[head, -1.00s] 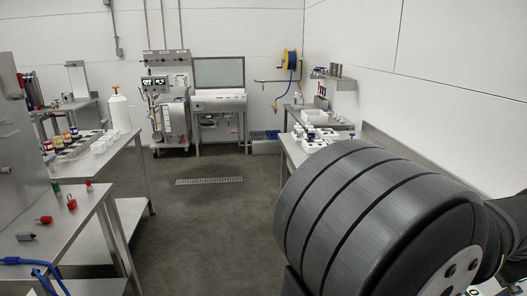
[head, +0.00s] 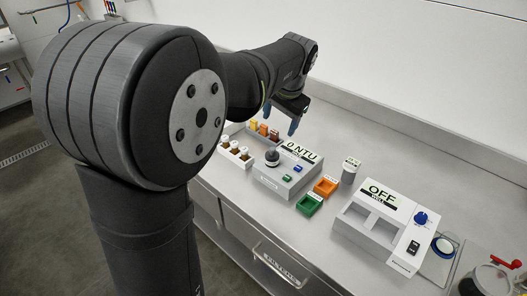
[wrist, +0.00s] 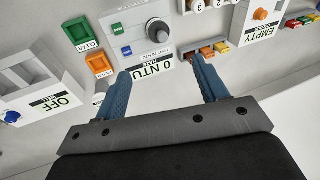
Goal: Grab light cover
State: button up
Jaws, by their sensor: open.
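A dark round cap (head: 272,157), which looks like the light cover, sits on top of a grey turbidity meter (head: 262,178) reading 0 NTU. In the wrist view the cap (wrist: 158,32) is beyond the fingertips, and the meter (wrist: 127,47) lies around it. My gripper (head: 281,118) is above the bench behind the meter. In the wrist view my gripper (wrist: 160,66) has its blue fingers wide apart, with nothing between them. The cap is apart from both fingers.
Green (head: 309,204) and orange (head: 326,186) trays, a grey labelled cylinder (head: 350,172) and a white device reading OFF (head: 376,222) stand right of the meter. A white vial rack (head: 236,154) stands left.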

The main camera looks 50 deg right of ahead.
jog(key=w+d+n+g+y, duration=0.1)
jog(key=w+d+n+g, duration=0.15)
jog(key=w, duration=0.25)
send_near(272, 150)
jog(key=shift+g, duration=0.25)
jog(key=f, duration=0.4)
jog(key=w+f, duration=0.1)
jog(key=f, duration=0.2)
jog(key=shift+w+a, duration=0.1)
jog(key=shift+s+d+f, duration=0.15)
jog(key=shift+f, duration=1.2)
jog(key=shift+s+d+f, duration=0.1)
jog(key=shift+s+f, duration=0.1)
jog(key=shift+f, duration=1.2)
jog(key=c, duration=1.1)
jog(key=shift+r, duration=0.15)
jog(key=shift+c, duration=0.2)
